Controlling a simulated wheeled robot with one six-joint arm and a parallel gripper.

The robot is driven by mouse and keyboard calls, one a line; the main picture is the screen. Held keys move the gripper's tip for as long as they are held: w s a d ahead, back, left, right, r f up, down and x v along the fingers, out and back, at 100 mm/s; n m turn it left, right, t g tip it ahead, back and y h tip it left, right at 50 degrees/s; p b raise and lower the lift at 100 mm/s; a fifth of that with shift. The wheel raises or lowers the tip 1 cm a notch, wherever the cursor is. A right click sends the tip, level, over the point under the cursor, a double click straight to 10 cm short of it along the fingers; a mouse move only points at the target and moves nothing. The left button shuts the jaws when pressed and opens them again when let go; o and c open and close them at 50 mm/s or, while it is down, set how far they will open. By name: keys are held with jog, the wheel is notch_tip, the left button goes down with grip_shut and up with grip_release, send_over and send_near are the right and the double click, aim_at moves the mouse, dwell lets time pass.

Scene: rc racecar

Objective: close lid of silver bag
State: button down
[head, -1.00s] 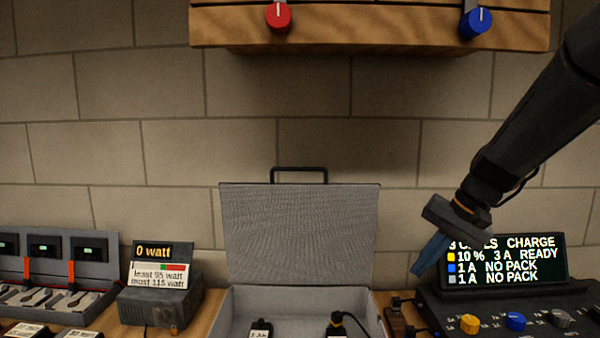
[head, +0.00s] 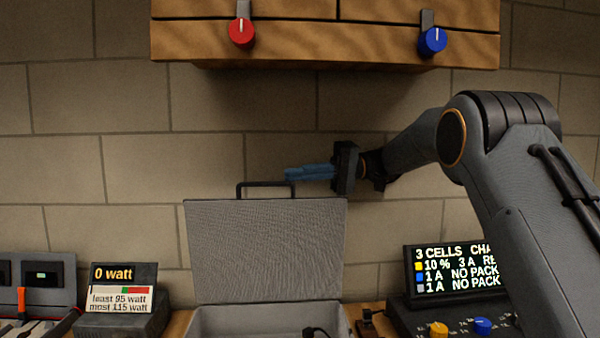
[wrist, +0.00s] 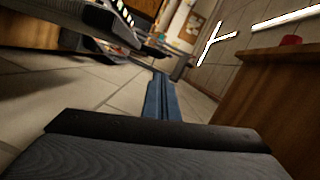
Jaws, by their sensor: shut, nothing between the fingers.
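The silver bag (head: 240,320) stands on the bench in the head view, with its grey lid (head: 265,250) raised upright against the wall side. A black handle (head: 267,185) sits on the lid's top edge. My gripper (head: 288,174) is shut and empty, its blue fingers pointing left. In the head view the fingertips appear just above the right part of the handle; I cannot tell whether they are behind it or touch it. The wrist view shows the blue fingers (wrist: 162,98) together with nothing between them; the bag is not recognisable there.
A wooden cabinet (head: 330,35) with a red knob (head: 241,32) and a blue knob (head: 432,40) hangs above. A charger display (head: 455,268) stands right of the bag, partly behind my arm. A watt meter (head: 122,300) stands to the left.

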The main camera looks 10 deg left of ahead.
jog(key=p+x, duration=0.2)
jog(key=x, duration=0.5)
jog(key=shift+s, duration=0.1)
